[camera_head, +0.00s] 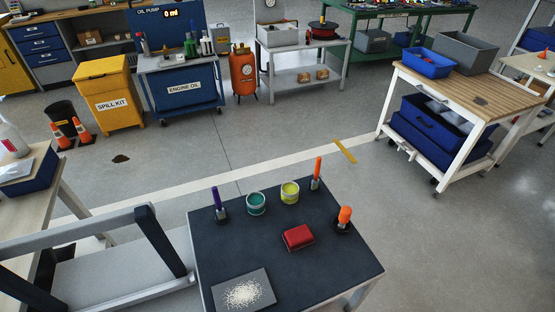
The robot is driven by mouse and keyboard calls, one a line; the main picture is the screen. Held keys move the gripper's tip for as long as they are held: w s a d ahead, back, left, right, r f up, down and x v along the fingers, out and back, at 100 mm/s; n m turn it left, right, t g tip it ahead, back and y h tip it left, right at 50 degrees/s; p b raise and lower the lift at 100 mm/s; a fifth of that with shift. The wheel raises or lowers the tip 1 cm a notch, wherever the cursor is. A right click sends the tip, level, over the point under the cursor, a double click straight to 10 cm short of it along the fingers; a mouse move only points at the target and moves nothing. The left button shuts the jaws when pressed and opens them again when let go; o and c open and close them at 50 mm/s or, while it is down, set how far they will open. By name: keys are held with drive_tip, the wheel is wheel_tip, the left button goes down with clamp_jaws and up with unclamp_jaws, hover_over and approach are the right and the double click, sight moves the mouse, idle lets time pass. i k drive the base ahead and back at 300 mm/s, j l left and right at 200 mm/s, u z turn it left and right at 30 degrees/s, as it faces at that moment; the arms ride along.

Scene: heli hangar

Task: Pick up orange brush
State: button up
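A dark-topped table (225,262) stands at the front centre. Two orange-topped items stand upright in dark holders on it. One is a slim orange stick (318,167) at the back right corner. The other is a shorter one with a thick, rounded orange head (345,214) near the right edge. Either could be the orange brush; I cannot tell which from here. A similar slim purple item (217,198) stands at the back left. My gripper is not in view.
The tabletop also holds a teal tin (256,204), a yellow tin (290,193), a red block (298,237) and a grey plate with pale grains (243,293). A grey-and-black frame (95,235) fills the lower left. Open floor lies behind and right, towards a wooden-topped cart (455,88).

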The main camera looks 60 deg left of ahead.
sight(314, 182)
drive_tip(key=i+u, duration=0.1)
drive_tip(key=u, duration=0.25)
drive_tip(key=i+u, duration=0.1)
drive_tip(key=u, duration=0.25)
drive_tip(key=k+l+u, duration=0.15)
drive_tip(key=k+u, duration=0.2)
drive_tip(key=k+l+u, duration=0.1)
drive_tip(key=k+u, duration=0.15)
drive_tip(key=u, duration=0.15)
drive_tip(key=k+u, duration=0.35)
drive_tip(key=i+l+u, duration=0.65)
drive_tip(key=l, duration=0.2)
drive_tip(key=i+l+u, duration=0.35)
drive_tip(key=l, duration=0.3)
drive_tip(key=i+l+u, duration=0.15)
drive_tip(key=l, duration=0.2)
drive_tip(key=i+l+u, duration=0.15)
drive_tip(key=l, duration=0.2)
drive_tip(key=i+l+u, duration=0.2)
drive_tip(key=l, duration=0.2)
drive_tip(key=k, duration=0.1)
